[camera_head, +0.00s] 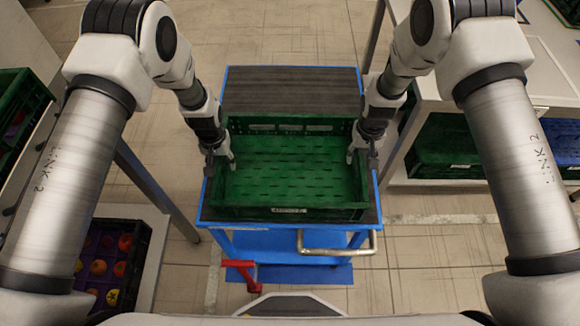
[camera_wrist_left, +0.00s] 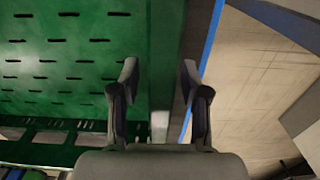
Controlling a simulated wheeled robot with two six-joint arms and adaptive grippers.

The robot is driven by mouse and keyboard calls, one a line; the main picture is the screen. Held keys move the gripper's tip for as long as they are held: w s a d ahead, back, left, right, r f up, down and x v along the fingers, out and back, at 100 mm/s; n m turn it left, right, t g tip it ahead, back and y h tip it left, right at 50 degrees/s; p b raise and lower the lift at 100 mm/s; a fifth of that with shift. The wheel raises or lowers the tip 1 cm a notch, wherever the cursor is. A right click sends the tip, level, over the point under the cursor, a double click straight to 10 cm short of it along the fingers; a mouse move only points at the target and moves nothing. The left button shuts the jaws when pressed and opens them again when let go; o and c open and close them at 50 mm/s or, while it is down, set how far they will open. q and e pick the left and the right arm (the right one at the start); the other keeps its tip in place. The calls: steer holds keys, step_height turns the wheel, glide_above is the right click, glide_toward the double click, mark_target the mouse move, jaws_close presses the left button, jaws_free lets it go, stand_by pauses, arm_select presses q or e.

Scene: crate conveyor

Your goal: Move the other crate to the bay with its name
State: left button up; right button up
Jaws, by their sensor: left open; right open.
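A green crate (camera_head: 290,213) stands empty on a blue cart with a dark top (camera_head: 290,90), straight ahead in the head view. It also shows in the left wrist view (camera_wrist_left: 60,60). My left gripper (camera_head: 220,162) is at the crate's left wall. In the left wrist view its fingers (camera_wrist_left: 158,85) are apart, one on each side of the wall's rim. My right gripper (camera_head: 362,158) is at the crate's right wall, with its fingers open. I cannot tell whether either gripper touches the crate. No bay name is readable.
A black crate (camera_head: 142,262) with red and orange fruit is at the lower left. Another green crate (camera_head: 22,105) stands at the left edge. The cart has a metal handle (camera_head: 340,250) in front.

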arm_select(q)
steer(key=shift+c, duration=0.4)
arm_select(e)
steer(key=shift+c, duration=0.4)
arm_select(q)
jaws_close()
arm_select(e)
jaws_close()
